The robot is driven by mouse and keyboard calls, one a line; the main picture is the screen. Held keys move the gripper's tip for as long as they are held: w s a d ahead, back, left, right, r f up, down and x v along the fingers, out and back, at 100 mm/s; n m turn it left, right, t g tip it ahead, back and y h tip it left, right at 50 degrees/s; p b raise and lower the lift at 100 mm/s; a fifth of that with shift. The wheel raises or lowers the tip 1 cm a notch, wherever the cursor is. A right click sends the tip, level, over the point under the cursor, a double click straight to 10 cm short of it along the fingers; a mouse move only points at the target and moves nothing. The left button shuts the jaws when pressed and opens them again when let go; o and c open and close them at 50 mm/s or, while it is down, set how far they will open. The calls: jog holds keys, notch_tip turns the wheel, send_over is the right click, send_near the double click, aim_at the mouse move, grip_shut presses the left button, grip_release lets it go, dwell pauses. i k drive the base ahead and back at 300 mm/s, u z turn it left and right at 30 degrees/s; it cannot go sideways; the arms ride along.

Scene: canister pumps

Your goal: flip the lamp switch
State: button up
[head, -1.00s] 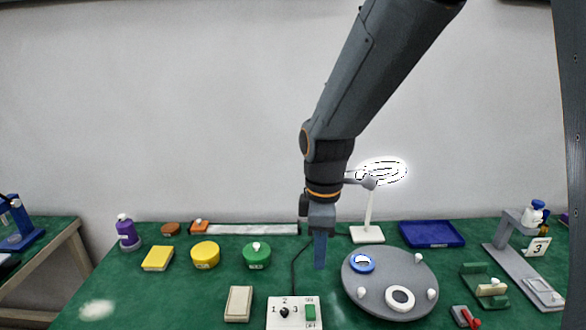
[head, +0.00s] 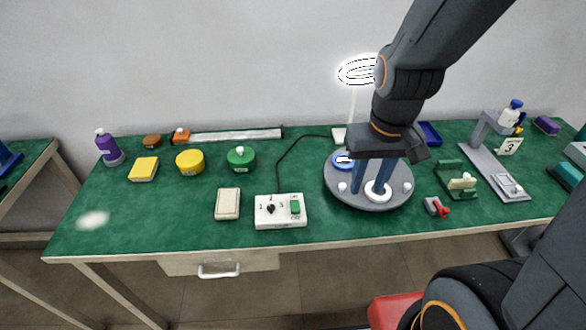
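A white control box (head: 281,222) lies near the front of the green table. It has a dark dial (head: 271,209) marked 1, 2, 3 and a green rocker switch (head: 295,207) on its right. A dark cable runs from the box toward the white lamp base (head: 339,134). The lamp's ring head (head: 360,71) glows bright white, partly covered by my arm. My gripper (head: 372,187) is open, its two blue fingers pointing down over the grey turntable, to the right of the box. I see nothing between the fingers. I cannot tell how high above the turntable they are.
The round grey turntable (head: 340,197) carries a blue ring, a white ring and white knobs. A cream rocker plate (head: 228,204) lies left of the box. A red-handled lever (head: 438,207) is at right. Yellow and green tubs stand behind. The table's front left is clear.

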aim_at(295, 206)
jog(key=z, duration=1)
jog(key=k, duration=1)
jog(key=u, duration=0.95)
jog(key=i, duration=0.5)
jog(key=u, duration=0.05)
